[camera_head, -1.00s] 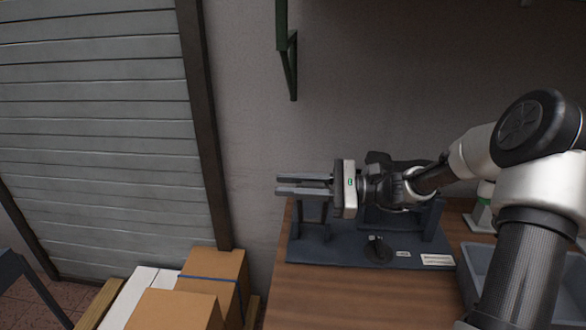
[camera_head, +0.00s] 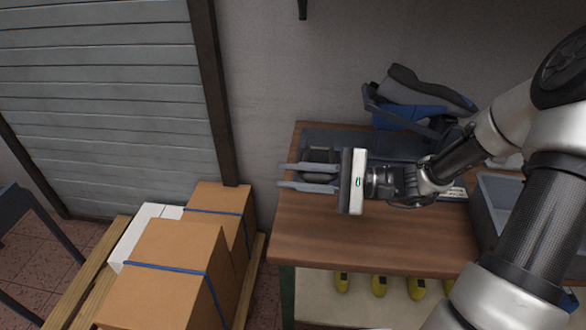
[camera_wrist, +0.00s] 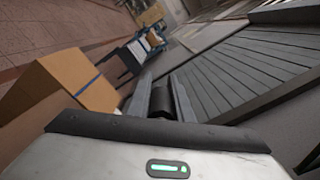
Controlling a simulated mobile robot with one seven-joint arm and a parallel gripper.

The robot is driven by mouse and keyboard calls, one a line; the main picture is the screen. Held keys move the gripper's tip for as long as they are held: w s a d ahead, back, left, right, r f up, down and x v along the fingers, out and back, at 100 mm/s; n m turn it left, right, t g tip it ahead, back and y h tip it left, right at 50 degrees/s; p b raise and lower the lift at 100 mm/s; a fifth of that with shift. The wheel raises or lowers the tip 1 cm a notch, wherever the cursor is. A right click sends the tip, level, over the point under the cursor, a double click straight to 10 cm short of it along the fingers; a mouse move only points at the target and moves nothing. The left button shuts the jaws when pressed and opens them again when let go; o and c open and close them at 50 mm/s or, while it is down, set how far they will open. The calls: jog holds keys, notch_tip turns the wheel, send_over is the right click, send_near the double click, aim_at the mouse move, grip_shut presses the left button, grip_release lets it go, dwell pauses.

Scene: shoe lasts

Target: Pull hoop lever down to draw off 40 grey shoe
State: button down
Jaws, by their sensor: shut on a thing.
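My gripper (camera_head: 283,176) is low over the left end of the bench-top device, its two fingers pointing left. In the wrist view the fingers (camera_wrist: 160,92) are closed on a dark cylindrical grip (camera_wrist: 166,104), which I take as the hoop lever's bar. A dark frame part (camera_head: 320,155) shows behind the fingers in the head view; how it joins the grip is hidden. A grey shoe-like form with blue parts (camera_head: 432,92) sits tilted at the device's back right, with a dark bar along its left side. I cannot tell if shoe and last are apart. No size mark is readable.
The wooden bench (camera_head: 375,225) is clear in front of the device's dark base plate (camera_head: 312,134). A grey bin (camera_head: 493,215) stands at right. Yellow-tipped things (camera_head: 379,285) sit on a shelf below. Cardboard boxes (camera_head: 165,270) on a pallet stand at left, beside a shutter.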

jog(key=shift+s+f, duration=0.2)
jog(key=shift+f, duration=0.2)
jog(key=c, duration=1.6)
grip_release()
jog(key=shift+w, duration=0.1)
jog(key=shift+r, duration=0.1)
jog(key=shift+d, duration=0.1)
jog(key=shift+d, duration=0.2)
jog(key=s+d, duration=0.1)
jog(key=d, duration=0.4)
jog(key=s+d, duration=0.1)
jog(key=d, duration=0.5)
jog(key=s+d+p, duration=0.1)
jog(key=d, duration=0.4)
jog(key=shift+s+d, duration=0.25)
jog(key=shift+d, duration=0.05)
